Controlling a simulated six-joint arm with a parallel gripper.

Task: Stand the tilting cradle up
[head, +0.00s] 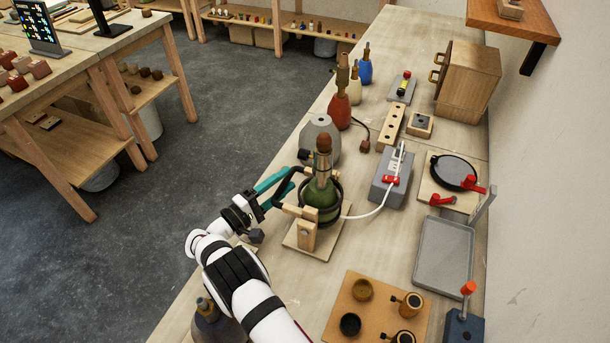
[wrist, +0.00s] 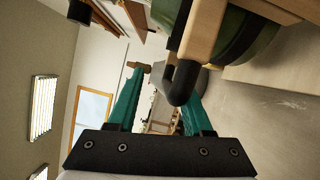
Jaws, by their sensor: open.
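The cradle (head: 306,236) is a wooden post and dark ring on a pale square base, with a green bottle lamp (head: 322,196) held in the ring. The bottle looks close to upright; I cannot tell its exact tilt. A wooden bar with a black rounded end sticks out from the cradle's left side; this black end (wrist: 185,82) shows near the fingers in the wrist view. My gripper (head: 288,184) is open beside the cradle's left, its teal fingers (wrist: 126,102) apart. The black end looks near the right-hand finger; contact is unclear.
A grey socket box (head: 388,185) with a red switch and white cord stands right of the cradle. A grey bottle (head: 320,135) stands close behind it. A grey tray (head: 444,252) and a wooden board with cups (head: 345,300) lie right and in front.

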